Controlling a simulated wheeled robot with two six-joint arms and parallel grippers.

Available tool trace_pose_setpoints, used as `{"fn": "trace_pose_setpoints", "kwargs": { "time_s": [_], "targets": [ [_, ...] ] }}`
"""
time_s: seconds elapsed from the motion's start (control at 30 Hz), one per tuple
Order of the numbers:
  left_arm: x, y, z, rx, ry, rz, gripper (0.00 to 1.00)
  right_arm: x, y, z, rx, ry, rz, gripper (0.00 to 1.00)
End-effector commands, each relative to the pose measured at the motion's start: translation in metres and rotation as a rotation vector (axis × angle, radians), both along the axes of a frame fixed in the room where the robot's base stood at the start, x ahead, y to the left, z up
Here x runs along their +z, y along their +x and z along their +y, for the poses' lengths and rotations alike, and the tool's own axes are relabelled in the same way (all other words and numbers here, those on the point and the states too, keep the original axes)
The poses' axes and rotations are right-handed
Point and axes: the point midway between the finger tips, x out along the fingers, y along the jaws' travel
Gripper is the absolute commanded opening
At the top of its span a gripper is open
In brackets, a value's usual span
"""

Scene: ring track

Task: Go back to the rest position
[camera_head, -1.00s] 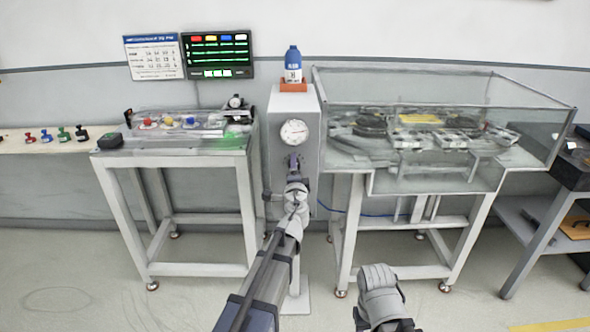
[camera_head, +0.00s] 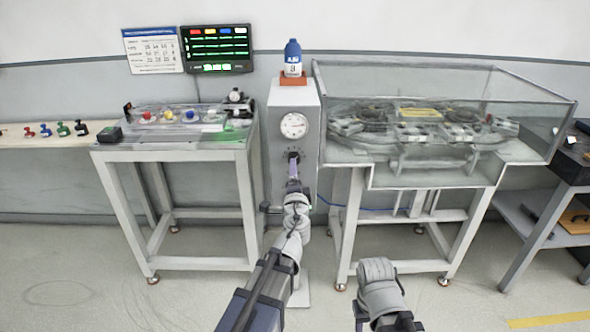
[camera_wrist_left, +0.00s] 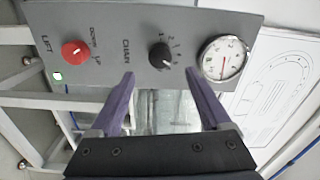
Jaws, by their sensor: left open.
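My left gripper (camera_head: 293,178) is in front of the grey control column (camera_head: 307,115), and its arm comes up from the bottom middle. In the left wrist view its two purple fingers (camera_wrist_left: 160,78) are apart with nothing between them. The gauge also shows in the head view (camera_head: 293,125).
A left table (camera_head: 176,156) carries a clear-covered unit with coloured buttons. A glass-walled ring track case (camera_head: 540,105) stands right of the column. A blue-capped bottle (camera_head: 293,60) sits on the column. The floor in front is clear.

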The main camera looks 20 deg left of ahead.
Motion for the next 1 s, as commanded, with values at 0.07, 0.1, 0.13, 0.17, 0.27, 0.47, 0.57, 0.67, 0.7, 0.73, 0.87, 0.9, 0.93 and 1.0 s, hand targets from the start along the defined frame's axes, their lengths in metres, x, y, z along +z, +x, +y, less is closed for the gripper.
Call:
{"fn": "trace_pose_setpoints", "kwargs": {
  "time_s": [0.07,0.1,0.13,0.17,0.27,0.47,0.57,0.67,0.7,0.73,0.87,0.9,0.93,1.0],
  "targets": [
    [0.000,-0.004,-0.001,0.000,0.000,0.000,0.81,0.000,0.000,0.000,0.000,0.000,0.000,0.50],
    [0.000,-0.004,-0.001,0.000,0.000,0.000,0.81,0.000,0.000,0.000,0.000,0.000,0.000,0.50],
    [0.000,-0.003,-0.001,0.000,0.000,0.000,0.81,0.000,0.000,0.000,0.000,0.000,0.000,0.50],
    [0.000,-0.003,-0.001,0.000,0.000,0.000,0.81,0.000,0.000,0.000,0.000,0.000,0.000,0.50],
    [0.000,-0.003,-0.001,0.000,0.000,0.000,0.81,0.000,0.000,0.000,0.000,0.000,0.000,0.50],
    [-0.010,-0.014,0.003,0.075,-0.101,0.016,0.81,0.000,0.000,0.000,0.000,0.000,0.000,0.50],
    [-0.035,-0.035,0.008,0.193,-0.259,0.073,0.81,0.000,0.000,0.000,0.000,0.000,0.000,0.50],
    [-0.077,-0.066,0.004,0.335,-0.444,0.192,0.81,0.000,0.000,0.000,0.000,0.000,0.000,0.50],
    [-0.096,-0.081,-0.002,0.387,-0.512,0.256,0.81,0.000,0.000,0.000,0.000,0.000,0.000,0.50],
    [-0.110,-0.094,-0.008,0.425,-0.562,0.309,0.81,0.000,0.000,0.000,0.000,0.000,0.000,0.50],
    [-0.165,-0.152,-0.044,0.561,-0.736,0.566,0.81,0.000,0.000,0.000,0.000,0.000,0.000,0.50],
    [-0.177,-0.168,-0.055,0.590,-0.774,0.641,0.81,0.000,0.000,0.000,0.000,0.000,0.000,0.50],
    [-0.184,-0.180,-0.064,0.607,-0.796,0.695,0.81,0.000,0.000,0.000,0.000,0.000,0.000,0.50],
    [-0.198,-0.207,-0.084,0.642,-0.840,0.814,0.81,0.000,0.000,0.000,0.000,0.000,0.000,0.50]
  ]
}}
